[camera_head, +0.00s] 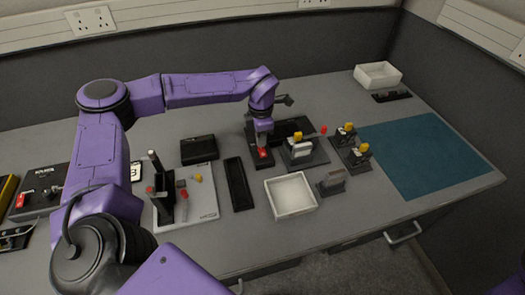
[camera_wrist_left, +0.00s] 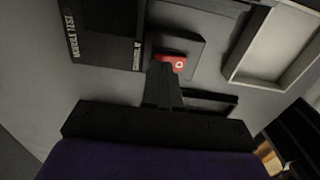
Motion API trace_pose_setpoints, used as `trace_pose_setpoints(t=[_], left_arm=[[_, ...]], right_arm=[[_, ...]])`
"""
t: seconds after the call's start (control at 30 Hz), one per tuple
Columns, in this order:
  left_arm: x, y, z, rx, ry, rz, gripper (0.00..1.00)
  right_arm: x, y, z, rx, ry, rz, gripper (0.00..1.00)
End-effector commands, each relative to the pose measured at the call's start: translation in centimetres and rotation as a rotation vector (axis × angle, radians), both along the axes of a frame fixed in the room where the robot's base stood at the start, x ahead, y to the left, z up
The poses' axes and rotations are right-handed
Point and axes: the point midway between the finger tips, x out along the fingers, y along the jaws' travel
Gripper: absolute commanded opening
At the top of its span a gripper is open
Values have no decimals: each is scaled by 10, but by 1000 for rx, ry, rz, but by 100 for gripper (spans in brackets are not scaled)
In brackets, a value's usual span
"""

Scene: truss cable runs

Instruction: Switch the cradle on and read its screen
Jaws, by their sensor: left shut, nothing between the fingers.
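A small black block with a red switch (camera_head: 264,151) stands near the middle of the bench. The switch also shows in the left wrist view (camera_wrist_left: 173,60), with a white mark on it. My left gripper (camera_head: 263,139) is shut and empty, pointing down at the switch. In the left wrist view its fingertips (camera_wrist_left: 161,68) overlap the switch's near edge; I cannot tell if they touch. A dark flat box (camera_wrist_left: 100,28) with white lettering lies beside the block; it shows behind the gripper in the head view (camera_head: 291,126). I see no lit reading on it. My right gripper is out of view.
A white tray (camera_head: 270,191) stands in front of the gripper, with a slim black panel (camera_head: 239,185) to its left. Metal-handled fixtures with yellow tops (camera_head: 347,133) stand to the right. A teal mat (camera_head: 430,155) is clear. A white board (camera_head: 203,205) with parts lies left.

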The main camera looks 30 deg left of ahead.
Motion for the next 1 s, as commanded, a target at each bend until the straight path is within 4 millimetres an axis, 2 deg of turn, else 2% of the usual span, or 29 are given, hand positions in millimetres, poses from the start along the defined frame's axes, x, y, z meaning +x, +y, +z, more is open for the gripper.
trace_pose_setpoints(t=[1.0], left_arm=[[0,0,-7,0,0,0,0]], right_arm=[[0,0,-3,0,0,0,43]])
